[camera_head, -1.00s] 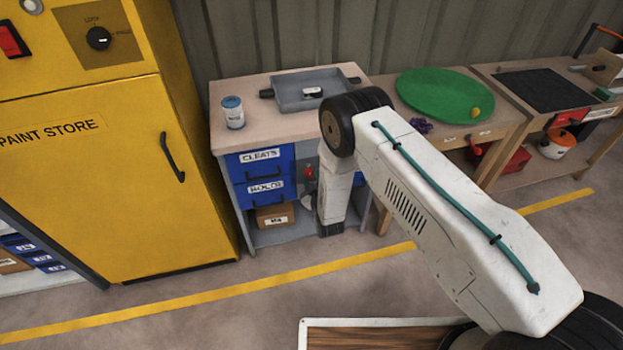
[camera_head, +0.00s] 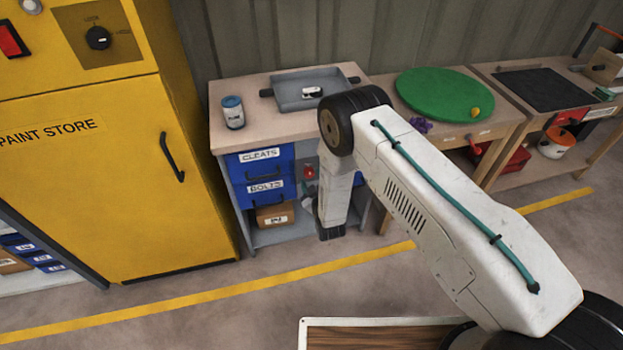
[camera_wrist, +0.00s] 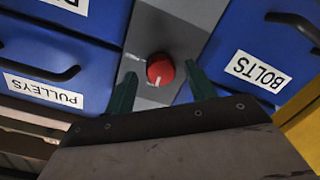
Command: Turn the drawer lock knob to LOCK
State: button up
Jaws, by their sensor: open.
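The red drawer lock knob (camera_wrist: 160,69) sits on a grey panel between the blue PULLEYS and BOLTS drawers in the wrist view, which shows them upside down. A pale mark on the knob points toward the bottom of that view. No LOCK lettering is readable beside it. The knob also shows small and red in the head view (camera_head: 310,172), left of my arm. My gripper (camera_wrist: 160,68) is open; its green fingers stand on either side of the knob, apparently apart from it. In the head view my gripper is mostly hidden by my arm.
The BOLTS drawer (camera_head: 267,189) and the CLEATS drawer (camera_head: 260,160) are shut. The bench top (camera_head: 265,126) holds a can (camera_head: 232,112) and a grey tray (camera_head: 290,105). The yellow paint store cabinet (camera_head: 100,190) stands left, with its own black dial (camera_head: 98,38).

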jog(key=v, duration=0.6)
jog(key=shift+s, duration=0.25)
jog(key=shift+d, duration=0.15)
